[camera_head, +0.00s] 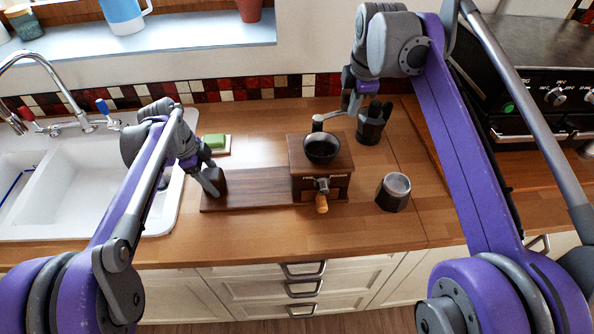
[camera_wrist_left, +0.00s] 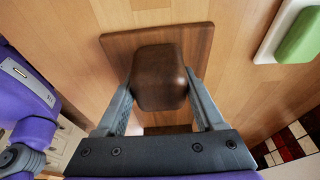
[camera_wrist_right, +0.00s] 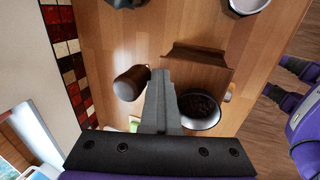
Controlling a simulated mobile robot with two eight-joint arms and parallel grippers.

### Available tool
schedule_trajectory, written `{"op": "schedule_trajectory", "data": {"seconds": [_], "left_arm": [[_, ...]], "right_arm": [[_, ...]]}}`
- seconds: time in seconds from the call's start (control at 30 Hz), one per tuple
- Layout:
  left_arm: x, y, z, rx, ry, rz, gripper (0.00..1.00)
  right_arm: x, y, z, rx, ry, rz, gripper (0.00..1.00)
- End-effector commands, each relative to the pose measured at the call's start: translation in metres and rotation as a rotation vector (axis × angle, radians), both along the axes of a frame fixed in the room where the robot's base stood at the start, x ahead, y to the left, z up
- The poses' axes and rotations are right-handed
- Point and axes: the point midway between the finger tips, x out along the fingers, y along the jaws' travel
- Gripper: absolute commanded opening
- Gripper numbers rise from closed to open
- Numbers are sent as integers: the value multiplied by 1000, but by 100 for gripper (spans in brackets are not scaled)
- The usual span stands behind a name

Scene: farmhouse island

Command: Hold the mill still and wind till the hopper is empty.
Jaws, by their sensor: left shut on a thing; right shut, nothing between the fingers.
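The wooden mill (camera_head: 338,183) stands on the counter at the right end of a dark wooden board (camera_head: 262,188). Its round black hopper (camera_head: 321,148) holds dark contents, seen in the right wrist view (camera_wrist_right: 203,104). A grey metal fitting with an orange wooden grip (camera_head: 321,203) points down at the mill's front. My left gripper (camera_head: 214,184) is shut on a brown wooden block (camera_wrist_left: 160,78) at the board's left end. My right gripper (camera_wrist_right: 163,78) is shut and empty, behind and above the mill, apart from the wooden grip.
A dark pot (camera_head: 372,124) stands behind right of the mill, close to my right arm. A metal cup (camera_head: 393,192) stands to its right. A green sponge on a dish (camera_head: 215,143) lies behind the board. The sink (camera_head: 60,180) is at left, the stove (camera_head: 530,90) at right.

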Motion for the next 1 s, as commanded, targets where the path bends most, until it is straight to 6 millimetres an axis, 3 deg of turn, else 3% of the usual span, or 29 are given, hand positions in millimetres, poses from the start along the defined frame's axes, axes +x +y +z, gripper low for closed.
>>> {"op": "schedule_trajectory", "data": {"seconds": [1.0], "left_arm": [[-1,-1,-1,-1,2,-8,0]], "right_arm": [[10,0,-1,1,-2,0,0]]}}
